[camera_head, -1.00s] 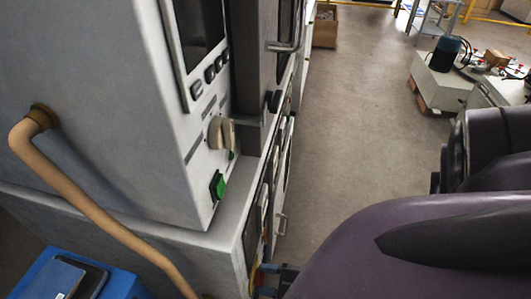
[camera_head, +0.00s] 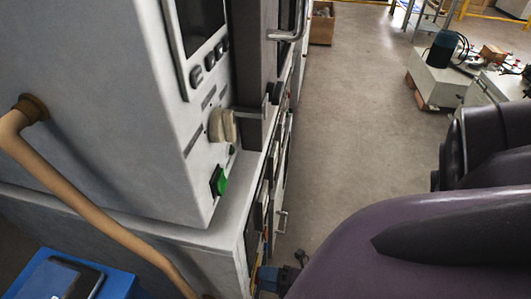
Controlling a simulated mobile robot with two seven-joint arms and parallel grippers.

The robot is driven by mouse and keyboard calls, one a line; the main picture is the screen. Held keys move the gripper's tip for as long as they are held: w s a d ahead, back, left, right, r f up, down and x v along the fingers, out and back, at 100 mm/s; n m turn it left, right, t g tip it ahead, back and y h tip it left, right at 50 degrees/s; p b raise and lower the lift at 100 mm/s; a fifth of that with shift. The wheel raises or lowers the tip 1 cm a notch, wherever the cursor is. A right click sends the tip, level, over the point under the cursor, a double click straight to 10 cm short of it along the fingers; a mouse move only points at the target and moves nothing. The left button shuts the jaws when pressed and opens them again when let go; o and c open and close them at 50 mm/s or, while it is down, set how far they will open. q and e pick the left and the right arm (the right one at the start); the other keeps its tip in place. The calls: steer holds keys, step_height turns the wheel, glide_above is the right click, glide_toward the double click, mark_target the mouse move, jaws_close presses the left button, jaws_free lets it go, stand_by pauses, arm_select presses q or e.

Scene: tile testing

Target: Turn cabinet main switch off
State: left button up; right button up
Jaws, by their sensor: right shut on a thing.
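The grey cabinet (camera_head: 215,243) fills the left half of the view. Its main switch (camera_head: 252,272), a small red and yellow part on the lower front, is seen edge-on and mostly hidden. My right gripper (camera_head: 267,277) is at this switch and shut on it; the fingertips are small and partly covered by my purple right arm. The exact angle of the switch cannot be told. My left gripper is out of view.
The upper panel has a beige rotary knob (camera_head: 223,125), a green button (camera_head: 219,181) and a screen (camera_head: 201,24). A tan pipe (camera_head: 88,206) and a blue box (camera_head: 118,284) stand at left. The floor (camera_head: 350,125) right of the cabinet is clear.

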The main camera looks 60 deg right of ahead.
steer(key=shift+n, duration=0.5)
steer(key=o, duration=0.9)
steer(key=shift+o, duration=0.2)
steer(key=v, duration=1)
steer(key=shift+s+d+p, duration=0.15)
steer(key=shift+s+p, duration=0.2)
steer(key=shift+s, duration=0.05)
